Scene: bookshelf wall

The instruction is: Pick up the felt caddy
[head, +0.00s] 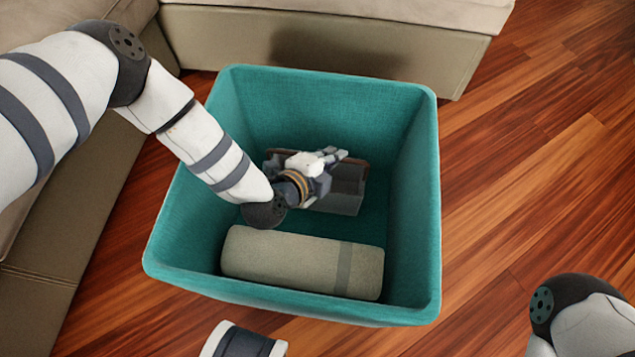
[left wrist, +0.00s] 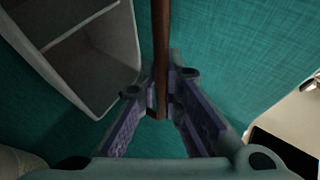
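The felt caddy (head: 345,190) is a grey open box with a brown bar-like handle. It sits inside the teal fabric bin (head: 405,170), towards the back. My left gripper (head: 328,168) is down in the bin over the caddy and hides part of it. In the left wrist view the brown handle (left wrist: 160,50) runs between the two spread fingers (left wrist: 162,95), with small gaps beside it. The caddy's grey compartments (left wrist: 85,55) show at the upper left there. My right gripper is not in view.
A rolled grey-beige bundle (head: 290,262) with a darker band lies in the front of the bin, close to my left wrist. The bin walls surround the arm closely. A beige sofa (head: 340,45) stands behind and left.

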